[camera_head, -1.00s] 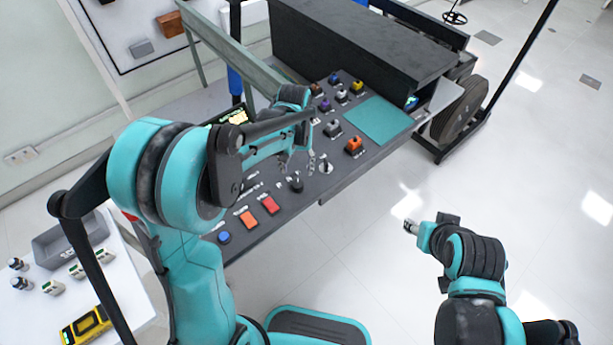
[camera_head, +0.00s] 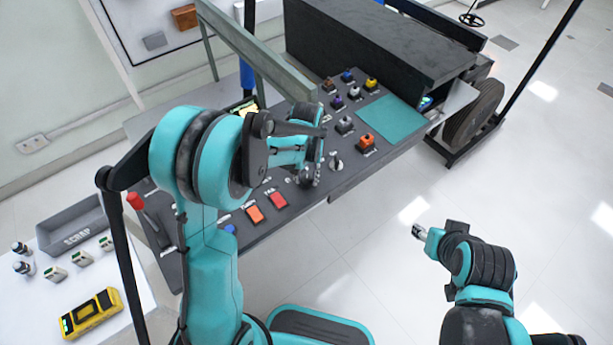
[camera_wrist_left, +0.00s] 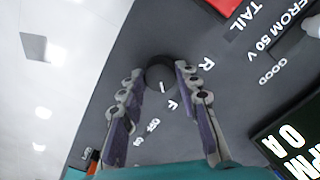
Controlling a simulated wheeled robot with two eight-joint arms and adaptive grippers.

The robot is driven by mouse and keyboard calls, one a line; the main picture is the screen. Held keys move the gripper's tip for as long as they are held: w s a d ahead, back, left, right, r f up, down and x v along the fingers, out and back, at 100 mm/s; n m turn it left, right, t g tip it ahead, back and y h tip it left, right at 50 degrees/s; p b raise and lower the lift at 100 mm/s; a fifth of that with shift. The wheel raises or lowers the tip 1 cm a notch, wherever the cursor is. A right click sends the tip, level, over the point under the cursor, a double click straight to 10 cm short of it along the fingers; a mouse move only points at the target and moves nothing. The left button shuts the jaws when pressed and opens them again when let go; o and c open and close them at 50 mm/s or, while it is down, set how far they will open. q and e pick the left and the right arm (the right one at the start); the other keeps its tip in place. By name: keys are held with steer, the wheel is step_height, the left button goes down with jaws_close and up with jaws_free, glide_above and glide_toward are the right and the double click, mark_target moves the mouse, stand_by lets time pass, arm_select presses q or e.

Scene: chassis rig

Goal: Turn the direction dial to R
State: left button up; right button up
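The direction dial (camera_wrist_left: 159,72) is a round black knob with a white mark on its face. In the left wrist view it sits on the dark panel, with a white R to its right and an F below it. My left gripper (camera_wrist_left: 159,76) has its two fingers on either side of the dial, apart from each other. Whether they touch it is unclear. In the head view my left gripper (camera_head: 309,180) is low over the console and hides most of the dial. My right gripper (camera_head: 418,232) is over open floor, away from the console.
The console (camera_head: 350,184) carries several coloured buttons, a metal toggle (camera_head: 336,162) and a red-tipped lever (camera_head: 136,201). A black housing (camera_head: 365,45) stands behind. A white side table (camera_head: 130,290) holds a grey tray (camera_head: 82,228) and a yellow meter (camera_head: 90,313).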

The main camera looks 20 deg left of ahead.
arm_select(q)
steer(key=c, duration=0.3)
steer(key=shift+n, duration=0.4)
steer(key=shift+c, duration=0.2)
steer(key=n, duration=0.3)
steer(key=shift+n, duration=0.3)
steer(key=n, duration=0.4)
steer(key=shift+n, duration=0.3)
steer(key=n, duration=0.4)
steer(key=shift+n, duration=2.5)
steer(key=shift+o, duration=0.2)
steer(key=shift+c, duration=0.2)
